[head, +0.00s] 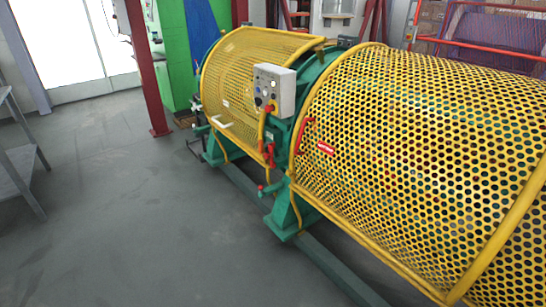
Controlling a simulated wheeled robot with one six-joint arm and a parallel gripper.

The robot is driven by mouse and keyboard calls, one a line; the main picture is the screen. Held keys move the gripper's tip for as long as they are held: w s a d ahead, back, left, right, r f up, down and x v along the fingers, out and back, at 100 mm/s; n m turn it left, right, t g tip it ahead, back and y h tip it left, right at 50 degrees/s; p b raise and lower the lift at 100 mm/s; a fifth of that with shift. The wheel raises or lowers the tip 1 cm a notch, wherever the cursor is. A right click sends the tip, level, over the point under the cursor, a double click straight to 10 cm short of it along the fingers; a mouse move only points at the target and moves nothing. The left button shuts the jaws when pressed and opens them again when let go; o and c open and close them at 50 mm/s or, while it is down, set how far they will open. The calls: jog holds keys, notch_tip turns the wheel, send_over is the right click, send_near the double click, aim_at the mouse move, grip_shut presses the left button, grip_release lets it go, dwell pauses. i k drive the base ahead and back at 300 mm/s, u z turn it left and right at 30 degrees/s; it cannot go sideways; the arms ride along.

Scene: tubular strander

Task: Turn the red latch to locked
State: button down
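Several red parts sit at the green frame between two yellow perforated guards. A long red handle (305,135) stands roughly upright at the near guard's left edge. A smaller red piece (270,154) is lower, beside the far guard's edge. Another small red piece (262,188) is on the lower green support. I cannot tell for sure which is the latch, or whether it is locked. A red label (326,148) is on the near guard (420,150). My gripper is not in view.
A grey control box (273,88) with buttons is mounted between the guards. Green feet (285,215) and a floor rail (330,268) run along the machine's base. A red post (146,70) stands behind left, and grey shelving (20,160) at far left. The grey floor (140,220) is clear.

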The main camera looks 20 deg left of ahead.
aim_at(268, 158)
jog(key=u, duration=0.3)
jog(key=k, duration=0.5)
jog(key=u, duration=0.85)
jog(key=i, duration=2.2)
jog(key=z, duration=0.45)
